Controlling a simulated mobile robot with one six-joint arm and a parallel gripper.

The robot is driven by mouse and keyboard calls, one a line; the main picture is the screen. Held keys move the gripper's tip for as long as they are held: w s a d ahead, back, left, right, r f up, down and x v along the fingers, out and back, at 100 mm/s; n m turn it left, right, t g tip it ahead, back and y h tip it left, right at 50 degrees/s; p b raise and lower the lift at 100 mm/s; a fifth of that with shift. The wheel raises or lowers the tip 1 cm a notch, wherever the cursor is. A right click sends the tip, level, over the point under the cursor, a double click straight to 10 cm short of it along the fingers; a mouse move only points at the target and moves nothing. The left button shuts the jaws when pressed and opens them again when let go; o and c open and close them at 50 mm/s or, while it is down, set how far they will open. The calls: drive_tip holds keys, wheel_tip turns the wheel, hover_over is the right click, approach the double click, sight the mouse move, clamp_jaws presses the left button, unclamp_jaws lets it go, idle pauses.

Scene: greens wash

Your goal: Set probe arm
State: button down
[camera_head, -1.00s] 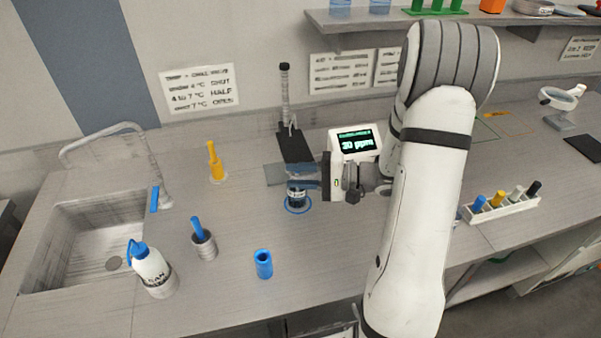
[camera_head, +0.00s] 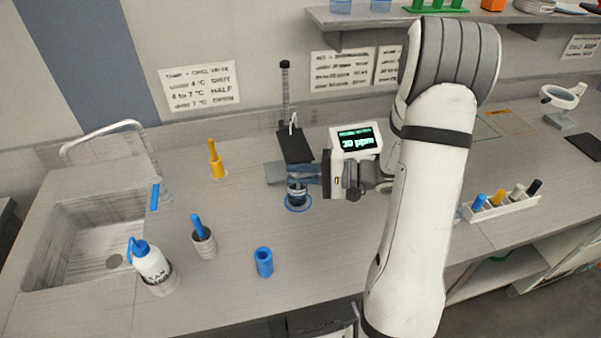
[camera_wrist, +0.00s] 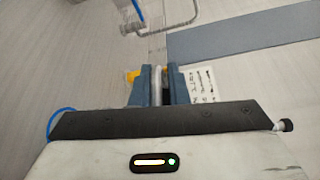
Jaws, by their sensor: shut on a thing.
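A stand with a dark ribbed post (camera_head: 285,90) and a black plate (camera_head: 295,146) is near the wall, left of the meter. My gripper (camera_head: 303,173) is in front of the black plate, above a small dark cup (camera_head: 297,195) in a blue ring (camera_head: 298,208). In the wrist view my blue-grey fingers (camera_wrist: 157,86) are shut on a narrow pale piece (camera_wrist: 157,80), which looks like part of the probe arm. In the head view my fingers and wrist hide most of what I hold. The meter (camera_head: 356,141) reads 30 ppm.
A yellow bottle (camera_head: 216,160), a blue-handled tool in a grey cup (camera_head: 203,237), a blue cylinder (camera_head: 264,262) and a wash bottle (camera_head: 150,262) stand left. The sink (camera_head: 85,240) is far left. A white rack (camera_head: 505,206) stands right. The front counter is mostly clear.

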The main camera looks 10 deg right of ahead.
wheel_tip(320, 180, up, 10)
drive_tip(key=p, duration=0.2)
drive_tip(key=shift+f, duration=0.25)
drive_tip(key=c, duration=1.5)
unclamp_jaws()
drive_tip(key=b+v, duration=0.2)
drive_tip(key=v, duration=0.5)
drive_tip(key=shift+s+d+r, duration=0.1)
drive_tip(key=shift+s+d, duration=0.05)
drive_tip(key=shift+d, duration=0.2)
